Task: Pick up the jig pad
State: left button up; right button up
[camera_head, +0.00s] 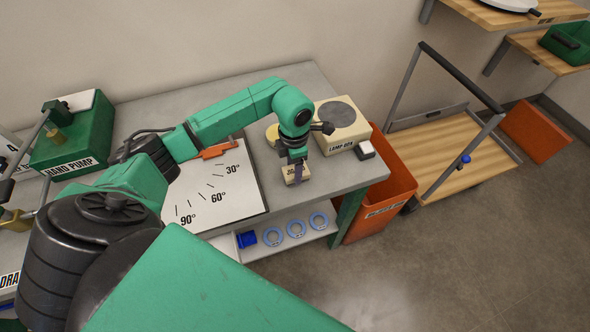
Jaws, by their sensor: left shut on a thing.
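The jig pad appears to be the small beige block (290,175) with a dark partial label starting with "20", near the front right of the grey bench. My left gripper (296,172) points down over it and is shut on it; the fingers cover part of the block and its label. I cannot tell whether the block touches the bench top or is slightly raised. My right gripper is not in view.
A white angle board (238,195) lies left of the block. A green hand pump (75,140) is far left. An orange bin (390,178) and wooden cart (455,150) stand right.

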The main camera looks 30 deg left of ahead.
pick_arm(q)
notch_tip(320, 180, up, 20)
jog(key=b, duration=0.1)
jog(key=o, duration=0.5)
jog(key=c, duration=0.3)
jog(key=shift+c, duration=0.2)
